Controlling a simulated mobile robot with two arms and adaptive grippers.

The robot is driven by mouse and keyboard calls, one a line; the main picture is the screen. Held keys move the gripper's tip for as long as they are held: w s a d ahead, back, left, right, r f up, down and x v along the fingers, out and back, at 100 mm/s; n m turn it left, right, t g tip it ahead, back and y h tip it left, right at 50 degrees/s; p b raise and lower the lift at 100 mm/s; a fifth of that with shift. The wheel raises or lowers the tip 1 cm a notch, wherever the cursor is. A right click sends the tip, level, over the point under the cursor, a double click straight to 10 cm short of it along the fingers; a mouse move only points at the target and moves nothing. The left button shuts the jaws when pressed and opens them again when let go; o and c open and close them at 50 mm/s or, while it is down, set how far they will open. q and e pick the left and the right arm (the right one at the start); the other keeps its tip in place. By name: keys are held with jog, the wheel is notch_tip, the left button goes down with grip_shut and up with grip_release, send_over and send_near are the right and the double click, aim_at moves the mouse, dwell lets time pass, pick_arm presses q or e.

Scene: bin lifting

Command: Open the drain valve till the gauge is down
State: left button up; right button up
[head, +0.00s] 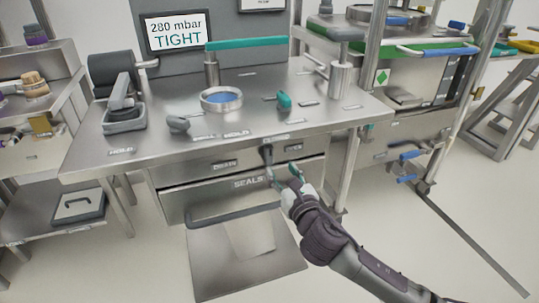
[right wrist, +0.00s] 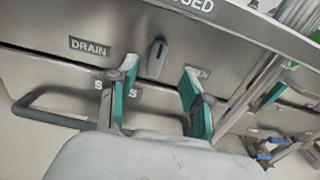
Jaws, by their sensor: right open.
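The gauge display (head: 178,32) at the back of the steel bench reads 280 mbar TIGHT. The drain valve (head: 267,154) is a small grey lever on the bench's front panel. In the right wrist view the lever (right wrist: 156,58) points up, roughly towards a label ending in "SED", between the DRAIN (right wrist: 90,47) and OPEN (right wrist: 198,72) labels. My right gripper (head: 283,172) is open in front of the panel, just below the valve. In the right wrist view its teal-padded fingers (right wrist: 158,72) are spread to either side of the lever, with nothing between them. My left gripper is not in view.
A drawer marked SEALS (head: 230,192) with a long bar handle lies below the valve. A ring with a blue centre (head: 221,99) and a teal-topped bar (head: 245,43) are on the bench. A steel cart (head: 415,90) stands at the right.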

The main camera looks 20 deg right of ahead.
aim_at(270, 154)
jog(key=w, duration=0.4)
jog(key=shift+a+b, duration=0.1)
jog(key=shift+b, duration=0.2)
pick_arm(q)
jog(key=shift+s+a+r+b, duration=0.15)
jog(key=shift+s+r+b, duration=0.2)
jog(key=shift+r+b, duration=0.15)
pick_arm(e)
jog(key=shift+w+a, duration=0.1)
jog(key=shift+w, duration=2.75)
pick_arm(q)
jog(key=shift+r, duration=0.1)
pick_arm(e)
jog(key=shift+c, duration=0.3)
jog(key=c, duration=0.8)
